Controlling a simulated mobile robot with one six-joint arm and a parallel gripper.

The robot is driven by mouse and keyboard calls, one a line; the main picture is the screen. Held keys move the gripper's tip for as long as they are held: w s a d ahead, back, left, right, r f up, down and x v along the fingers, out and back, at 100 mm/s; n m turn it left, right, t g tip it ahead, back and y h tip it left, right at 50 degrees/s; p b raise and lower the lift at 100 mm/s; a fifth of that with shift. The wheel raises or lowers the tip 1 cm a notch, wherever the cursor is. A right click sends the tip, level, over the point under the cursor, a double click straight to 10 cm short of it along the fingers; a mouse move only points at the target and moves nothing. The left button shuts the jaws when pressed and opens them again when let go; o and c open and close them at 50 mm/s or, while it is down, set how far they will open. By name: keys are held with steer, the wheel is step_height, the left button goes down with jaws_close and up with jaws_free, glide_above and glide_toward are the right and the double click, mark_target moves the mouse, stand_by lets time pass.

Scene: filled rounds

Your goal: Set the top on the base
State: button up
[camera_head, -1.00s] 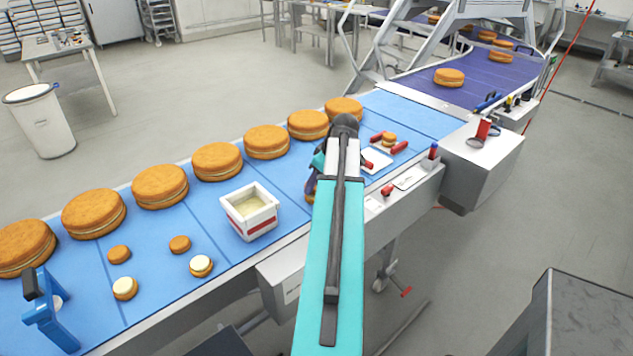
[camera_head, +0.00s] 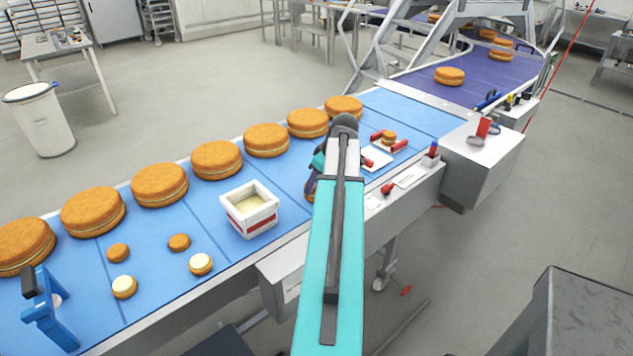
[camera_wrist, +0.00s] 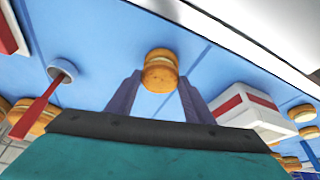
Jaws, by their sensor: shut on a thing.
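In the wrist view my gripper (camera_wrist: 159,82) is shut on the top (camera_wrist: 160,76), a small orange-brown cake round between the two fingertips. The base (camera_wrist: 160,55) lines up with it just beyond, on the blue belt, with a pale filling line between them. They look stacked, but I cannot tell whether the top rests fully on the base. In the head view my arm hides most of the gripper and both pieces; a bit of orange-brown (camera_head: 309,198) shows under the gripper.
A white box (camera_head: 249,209) of cream stands left of my gripper. Loose small tops (camera_head: 179,242) and cream-covered bases (camera_head: 201,264) lie farther left. Large filled cakes (camera_head: 217,159) line the belt's far side. A white tray (camera_head: 376,159), red-handled tools and a small filled round (camera_head: 389,137) are to the right.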

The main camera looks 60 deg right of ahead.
steer(key=shift+f, duration=0.3)
stand_by(0.4)
steer(key=o, duration=1.3)
steer(key=shift+r, duration=0.15)
steer(key=shift+r+p, duration=1.8)
steer(key=shift+r, duration=1.6)
